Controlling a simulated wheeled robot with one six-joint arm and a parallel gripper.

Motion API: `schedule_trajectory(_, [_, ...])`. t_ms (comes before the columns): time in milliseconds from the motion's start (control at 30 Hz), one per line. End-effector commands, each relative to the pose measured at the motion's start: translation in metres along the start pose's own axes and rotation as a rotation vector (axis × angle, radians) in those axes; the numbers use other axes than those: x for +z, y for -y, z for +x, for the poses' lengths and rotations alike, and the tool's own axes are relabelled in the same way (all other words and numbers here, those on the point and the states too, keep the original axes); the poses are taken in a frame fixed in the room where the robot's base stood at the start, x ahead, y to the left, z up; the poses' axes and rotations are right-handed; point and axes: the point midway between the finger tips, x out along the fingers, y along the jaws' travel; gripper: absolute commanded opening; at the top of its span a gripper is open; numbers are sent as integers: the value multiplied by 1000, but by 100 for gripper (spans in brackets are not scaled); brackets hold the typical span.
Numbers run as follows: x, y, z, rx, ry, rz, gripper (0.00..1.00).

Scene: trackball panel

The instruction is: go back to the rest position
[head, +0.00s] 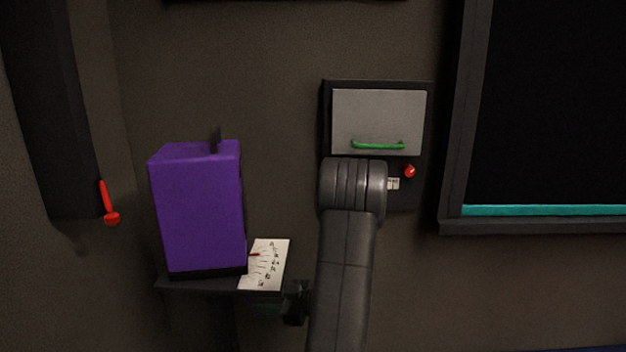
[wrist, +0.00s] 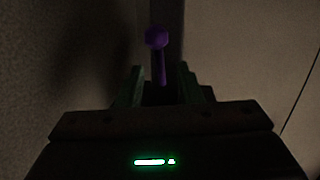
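My arm rises in the middle of the head view, and its elbow covers part of the wall panel (head: 411,195). My gripper (head: 264,308) shows only in part in the head view, low and just below the small shelf (head: 190,284). In the wrist view, my gripper (wrist: 162,88) has its two dark green fingers apart, with a dark gap between them. A purple lever with a round knob (wrist: 157,40) shows beyond the fingertips, in line with the gap. I cannot tell whether a finger touches it. Nothing is clearly held.
A purple box (head: 203,210) and a paper with a dial and red needle (head: 270,262) are on the shelf. The panel has a grey cover (head: 378,115) with a green handle (head: 378,146) and a red knob (head: 410,171). A red lever (head: 109,205) hangs left; a dark framed screen (head: 560,110) is right.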

Motion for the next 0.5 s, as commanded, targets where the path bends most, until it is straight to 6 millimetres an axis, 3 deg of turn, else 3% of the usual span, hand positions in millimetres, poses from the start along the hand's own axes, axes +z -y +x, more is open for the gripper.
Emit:
schedule_trajectory(200, [0, 1, 32, -3, -1, -1, 33])
schedule_trajectory(500, [0, 0, 53, 0, -1, -1, 33])
